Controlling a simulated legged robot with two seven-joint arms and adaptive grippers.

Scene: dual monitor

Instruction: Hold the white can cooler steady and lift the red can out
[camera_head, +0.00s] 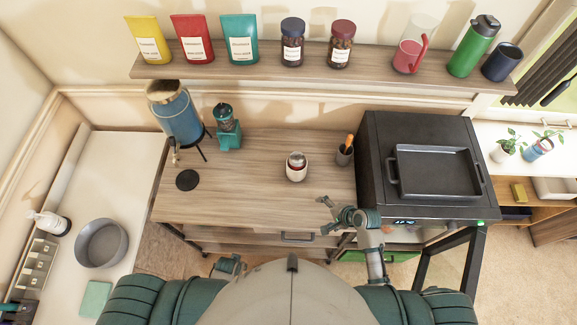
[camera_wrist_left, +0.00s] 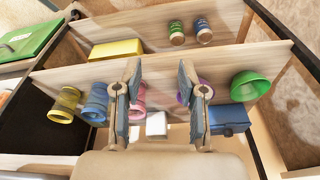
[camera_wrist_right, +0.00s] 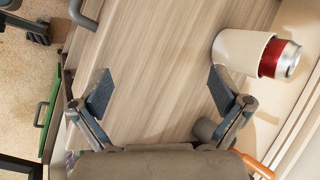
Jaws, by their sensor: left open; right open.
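The white can cooler (camera_head: 297,172) stands upright on the wooden counter, near its middle. The red can (camera_head: 297,160) sits inside it, with its silver top and a red band showing above the rim. In the right wrist view the cooler (camera_wrist_right: 238,52) and the red can (camera_wrist_right: 284,60) are at the upper right, beyond the fingers. My right gripper (camera_head: 337,210) is open and empty near the counter's front edge, to the right of and nearer than the cooler; its fingers also show in the right wrist view (camera_wrist_right: 160,90). My left gripper (camera_wrist_left: 164,85) is open and empty, facing shelves below the counter.
A dark cup with an orange-handled tool (camera_head: 344,154) stands right of the cooler. A black appliance with a tray (camera_head: 436,172) fills the right side. A teal grinder (camera_head: 228,130), a blue dispenser (camera_head: 176,115) and a black coaster (camera_head: 187,180) are left. Counter around the cooler is clear.

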